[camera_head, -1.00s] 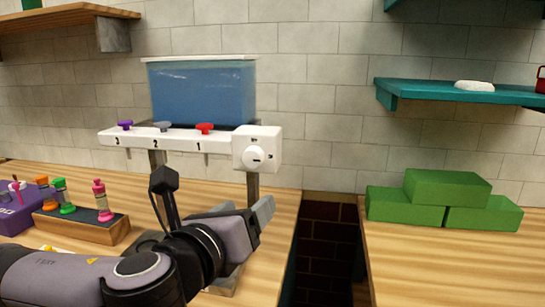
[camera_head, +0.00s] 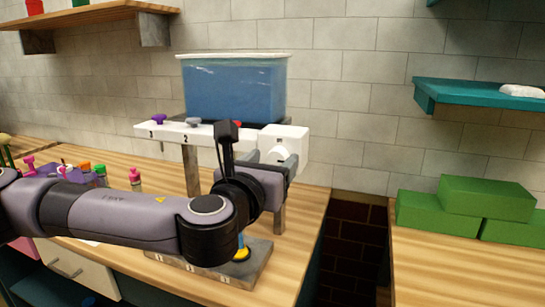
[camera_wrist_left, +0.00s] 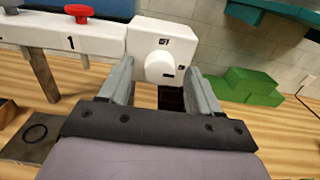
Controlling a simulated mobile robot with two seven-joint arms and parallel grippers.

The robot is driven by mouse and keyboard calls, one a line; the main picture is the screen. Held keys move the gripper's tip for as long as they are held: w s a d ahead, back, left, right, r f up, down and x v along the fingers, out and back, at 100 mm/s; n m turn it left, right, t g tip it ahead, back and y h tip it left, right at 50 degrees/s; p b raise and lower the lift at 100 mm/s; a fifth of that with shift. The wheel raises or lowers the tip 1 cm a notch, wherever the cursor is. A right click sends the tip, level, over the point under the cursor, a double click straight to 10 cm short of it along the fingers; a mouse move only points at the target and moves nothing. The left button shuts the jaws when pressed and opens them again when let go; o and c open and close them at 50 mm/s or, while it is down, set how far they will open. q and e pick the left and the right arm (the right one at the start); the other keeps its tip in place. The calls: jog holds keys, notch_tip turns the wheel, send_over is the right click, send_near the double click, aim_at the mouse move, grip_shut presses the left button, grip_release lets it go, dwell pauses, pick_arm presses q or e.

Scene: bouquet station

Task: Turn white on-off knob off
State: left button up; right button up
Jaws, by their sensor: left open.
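The white on-off knob (camera_wrist_left: 160,67) is round and sits on the front of a white box (camera_wrist_left: 165,35) at the right end of the dispenser rail. The box also shows in the head view (camera_head: 293,138), where my gripper partly covers the knob. My left gripper (camera_wrist_left: 163,82) is open. Its two grey fingers stand left and right of the knob, just in front of the box. I cannot tell whether they touch the knob. A dark mark on the knob's face points to the lower right. My right gripper is not in view.
A blue water tank (camera_head: 235,90) stands above the rail (camera_head: 170,133), which carries purple, grey and red knobs. A red knob (camera_wrist_left: 78,11) is left of the box. Green blocks (camera_head: 480,205) sit on the right counter, past a dark gap (camera_head: 355,240).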

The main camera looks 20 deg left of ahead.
pick_arm(q)
jog(key=shift+w, duration=0.45)
jog(key=c, duration=1)
